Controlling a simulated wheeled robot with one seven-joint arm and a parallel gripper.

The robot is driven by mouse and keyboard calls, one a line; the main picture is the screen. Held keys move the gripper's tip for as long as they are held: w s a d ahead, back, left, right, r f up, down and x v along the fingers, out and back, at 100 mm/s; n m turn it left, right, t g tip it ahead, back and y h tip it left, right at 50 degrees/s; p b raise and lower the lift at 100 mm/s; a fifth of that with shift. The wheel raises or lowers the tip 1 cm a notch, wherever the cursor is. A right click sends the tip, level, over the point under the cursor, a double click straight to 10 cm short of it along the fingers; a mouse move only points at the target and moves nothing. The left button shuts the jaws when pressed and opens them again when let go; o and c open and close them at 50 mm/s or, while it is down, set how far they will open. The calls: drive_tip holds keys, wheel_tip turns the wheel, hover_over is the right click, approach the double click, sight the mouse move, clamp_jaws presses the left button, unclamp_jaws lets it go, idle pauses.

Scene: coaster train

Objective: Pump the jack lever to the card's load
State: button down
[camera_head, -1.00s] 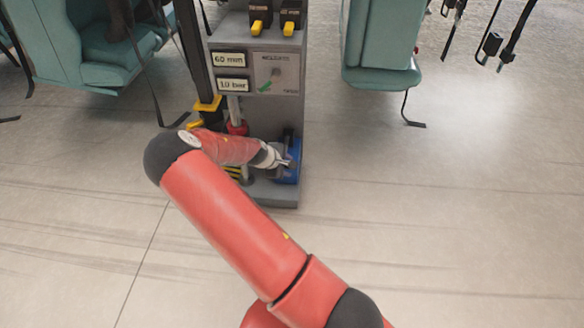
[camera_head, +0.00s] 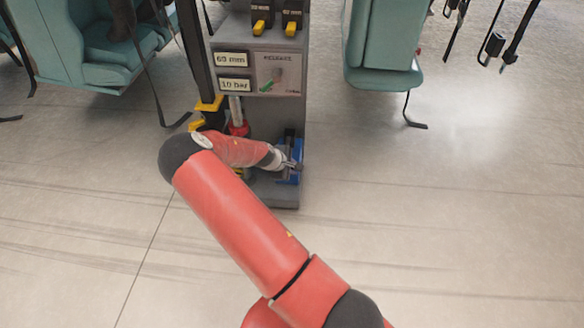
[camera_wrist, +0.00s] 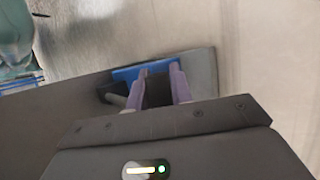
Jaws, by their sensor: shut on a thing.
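A grey jack stand (camera_head: 275,118) stands in the upper middle of the head view. My gripper (camera_head: 293,166) is low at its right front, beside a blue part (camera_head: 298,152). In the wrist view my gripper (camera_wrist: 159,73) has its two purple fingers shut on a dark lever grip (camera_wrist: 158,92). The blue part (camera_wrist: 130,73) lies just beyond the fingers. Most of the lever is hidden by the gripper and wrist. The upper plate (camera_head: 233,59) seems to read 65 mm, blurred; the lower plate (camera_head: 234,85) reads about 10 bar. I cannot make out a separate load card.
Teal seats with hanging straps stand at left (camera_head: 100,55) and right (camera_head: 382,50). The floor at right is clear.

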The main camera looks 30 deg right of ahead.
drive_tip(key=shift+w+d+r+p, duration=0.15)
drive_tip(key=shift+r+p, duration=0.15)
drive_tip(key=shift+r, duration=0.4)
drive_tip(key=w+d+r+p, duration=0.2)
drive_tip(key=w+r, duration=0.2)
drive_tip(key=r, duration=0.6)
drive_tip(key=shift+w+d+r, duration=0.15)
drive_tip(key=shift+w+d, duration=0.05)
drive_tip(key=shift+d, duration=0.2)
drive_tip(key=c, duration=1.3)
unclamp_jaws()
drive_tip(key=shift+o, duration=0.2)
drive_tip(key=v, duration=0.7)
drive_tip(key=shift+a+r, duration=0.2)
drive_tip(key=shift+r, duration=0.05)
